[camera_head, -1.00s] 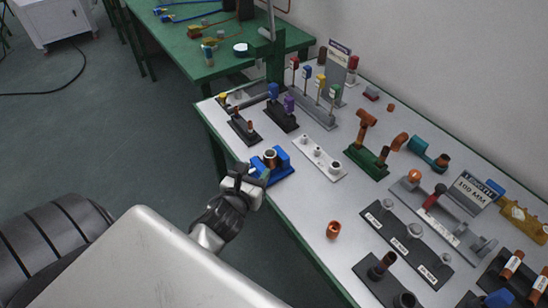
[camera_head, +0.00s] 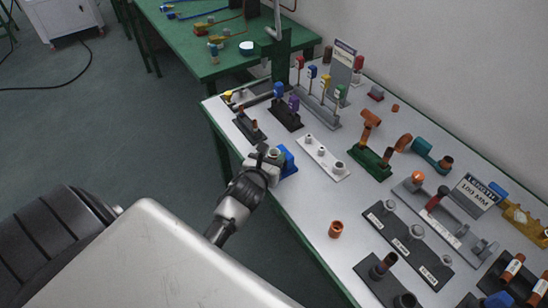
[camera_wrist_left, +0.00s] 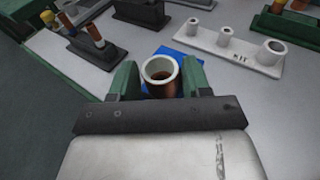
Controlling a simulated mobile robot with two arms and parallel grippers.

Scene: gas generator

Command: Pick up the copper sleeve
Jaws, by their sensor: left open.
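The copper sleeve (camera_wrist_left: 162,80) is a short upright copper tube with a pale rim. It stands at a blue holder (camera_wrist_left: 182,54) near the table's left edge; the holder also shows in the head view (camera_head: 289,161). My left gripper (camera_wrist_left: 160,76) is open, with one green finger on each side of the sleeve. I cannot tell whether the fingers touch it. In the head view, my left gripper (camera_head: 269,155) covers most of the sleeve and part of the holder. My right gripper is not in view.
A white block with several pegs (camera_head: 322,158) stands just right of the holder. Black stands (camera_head: 249,127) are behind it. A loose copper ring (camera_head: 336,229) lies nearer on the grey table. The tabletop around that ring is clear.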

